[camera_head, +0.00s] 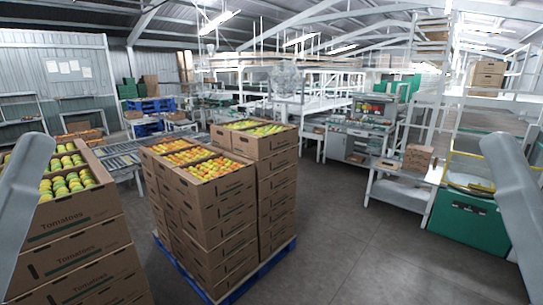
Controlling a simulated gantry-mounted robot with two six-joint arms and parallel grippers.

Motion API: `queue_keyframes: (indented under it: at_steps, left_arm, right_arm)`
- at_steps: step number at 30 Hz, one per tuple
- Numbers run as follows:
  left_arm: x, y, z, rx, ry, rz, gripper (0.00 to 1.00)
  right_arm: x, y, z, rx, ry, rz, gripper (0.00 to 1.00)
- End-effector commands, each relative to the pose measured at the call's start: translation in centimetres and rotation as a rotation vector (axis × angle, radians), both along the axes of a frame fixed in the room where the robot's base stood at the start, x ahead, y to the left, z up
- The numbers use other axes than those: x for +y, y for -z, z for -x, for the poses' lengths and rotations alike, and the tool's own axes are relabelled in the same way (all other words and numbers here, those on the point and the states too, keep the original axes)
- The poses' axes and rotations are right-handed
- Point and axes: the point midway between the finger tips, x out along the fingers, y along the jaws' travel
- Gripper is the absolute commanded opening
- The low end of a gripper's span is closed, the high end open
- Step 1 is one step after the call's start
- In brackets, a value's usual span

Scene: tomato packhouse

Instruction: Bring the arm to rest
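Part of my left arm (24,195) shows as a grey link at the left edge, in front of a stack of tomato boxes. Part of my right arm (514,195) shows as a grey link at the right edge, in front of a green bin. Both links run out of the picture. Neither gripper shows in the head view, so whether they are open, shut or holding anything is hidden.
Stacked cardboard tomato boxes (215,215) stand on a blue pallet (270,268) at centre left. Another box stack (75,235) is close at left. A green bin (468,222) and a metal table (400,190) stand at right. The grey floor (350,250) between is clear.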

Motion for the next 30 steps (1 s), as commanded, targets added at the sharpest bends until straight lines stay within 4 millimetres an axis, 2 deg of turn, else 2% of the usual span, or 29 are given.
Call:
queue_keyframes:
  at_steps: [1, 3, 6, 9, 13, 30]
  left_arm:
    - [0.0, -5.2, 0.0, 0.000, 0.000, 0.000, 0.50]
    - [0.0, -8.4, 0.0, 0.000, 0.000, 0.000, 0.50]
    - [0.0, -12.2, 0.0, 0.000, 0.000, 0.000, 0.50]
    - [0.0, -14.4, 0.0, 0.000, 0.000, 0.000, 0.50]
    - [0.0, -15.3, 0.0, 0.001, 0.000, 0.000, 0.50]
    - [0.0, -14.9, 0.0, 0.001, 0.000, 0.000, 0.50]
  right_arm:
    - [0.0, -5.2, 0.0, 0.000, 0.000, 0.000, 0.64]
    - [0.0, -8.4, 0.0, 0.001, 0.000, 0.000, 0.64]
    - [0.0, -12.2, 0.0, 0.001, 0.001, -0.001, 0.64]
    - [0.0, -14.4, 0.0, 0.001, 0.001, -0.001, 0.64]
    - [0.0, -15.3, 0.0, 0.001, 0.001, -0.001, 0.64]
    - [0.0, -14.9, 0.0, 0.001, 0.001, -0.001, 0.64]
